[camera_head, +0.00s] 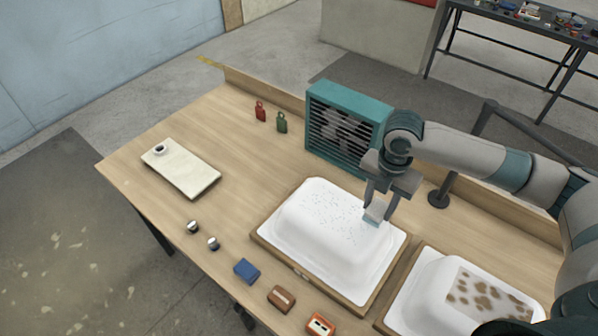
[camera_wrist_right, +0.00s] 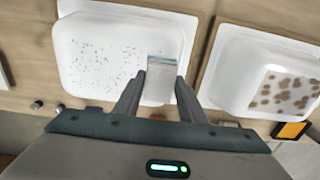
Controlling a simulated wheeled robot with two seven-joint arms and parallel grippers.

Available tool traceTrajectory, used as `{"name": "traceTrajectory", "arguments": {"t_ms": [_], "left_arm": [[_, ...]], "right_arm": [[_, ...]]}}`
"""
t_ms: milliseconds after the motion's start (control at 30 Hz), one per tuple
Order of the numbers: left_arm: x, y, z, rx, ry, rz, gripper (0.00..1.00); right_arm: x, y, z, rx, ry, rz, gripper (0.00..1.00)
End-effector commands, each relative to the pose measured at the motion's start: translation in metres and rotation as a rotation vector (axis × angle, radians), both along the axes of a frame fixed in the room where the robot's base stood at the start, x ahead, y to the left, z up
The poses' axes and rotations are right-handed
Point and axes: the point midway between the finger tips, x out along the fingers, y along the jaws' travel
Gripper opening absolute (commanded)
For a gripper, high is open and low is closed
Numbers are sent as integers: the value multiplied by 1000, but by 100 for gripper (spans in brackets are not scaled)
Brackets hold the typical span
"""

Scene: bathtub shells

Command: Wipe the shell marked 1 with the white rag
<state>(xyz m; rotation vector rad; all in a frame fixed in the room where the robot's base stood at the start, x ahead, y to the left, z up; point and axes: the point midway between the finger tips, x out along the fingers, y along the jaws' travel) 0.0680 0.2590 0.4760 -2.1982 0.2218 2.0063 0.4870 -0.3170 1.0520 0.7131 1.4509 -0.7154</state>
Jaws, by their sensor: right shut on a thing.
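My right gripper (camera_head: 378,208) is shut on a small pale piece with a teal edge, which I take for the white rag (camera_head: 374,212). The rag (camera_wrist_right: 162,75) also shows between the fingers in the right wrist view. It is over the right side of the left white shell (camera_head: 310,238), at or just above its surface; contact is unclear. This shell carries small dark specks and sits upside down in a wooden frame. A second shell (camera_head: 426,295), with brown blotches, lies to its right. No number is readable on either shell. My left gripper is out of view.
A teal fan box (camera_head: 345,125) stands behind the left shell. Red (camera_head: 260,112) and green (camera_head: 281,123) bottles stand beside it. A pale board (camera_head: 183,172) lies at left. Blue (camera_head: 246,271), brown (camera_head: 281,298) and orange (camera_head: 320,325) blocks line the front edge.

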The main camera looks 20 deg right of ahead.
Motion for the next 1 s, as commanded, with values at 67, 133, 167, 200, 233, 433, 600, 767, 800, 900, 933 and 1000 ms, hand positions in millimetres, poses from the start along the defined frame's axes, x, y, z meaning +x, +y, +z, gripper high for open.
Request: {"name": "traceTrajectory", "arguments": {"t_ms": [67, 133, 167, 200, 233, 433, 600, 767, 800, 900, 933, 1000], "left_arm": [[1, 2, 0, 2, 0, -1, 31], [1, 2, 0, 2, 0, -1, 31], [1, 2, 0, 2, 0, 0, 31], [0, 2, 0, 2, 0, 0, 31], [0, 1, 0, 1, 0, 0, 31], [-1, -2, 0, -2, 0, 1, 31], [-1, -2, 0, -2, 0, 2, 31], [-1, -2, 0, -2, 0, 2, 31], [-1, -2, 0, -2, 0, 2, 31], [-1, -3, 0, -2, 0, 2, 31], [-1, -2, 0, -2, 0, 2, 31], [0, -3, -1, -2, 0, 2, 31]], "right_arm": [[1, -2, 8, -2, -1, -3, 16], [3, -3, 14, -1, -2, -5, 16], [3, -4, 17, -1, -2, -6, 16], [4, -4, 20, -1, -2, -8, 16], [4, -5, 22, -1, -2, -9, 16], [5, -6, 30, -1, 0, -11, 16], [5, -6, 30, -1, 0, -12, 16], [5, -6, 30, -1, 0, -11, 16], [5, -6, 30, -1, 0, -11, 16], [5, -6, 30, -1, 0, -11, 16], [5, -6, 30, -1, 0, -12, 16], [4, -6, 29, -1, 0, -16, 16]]}}
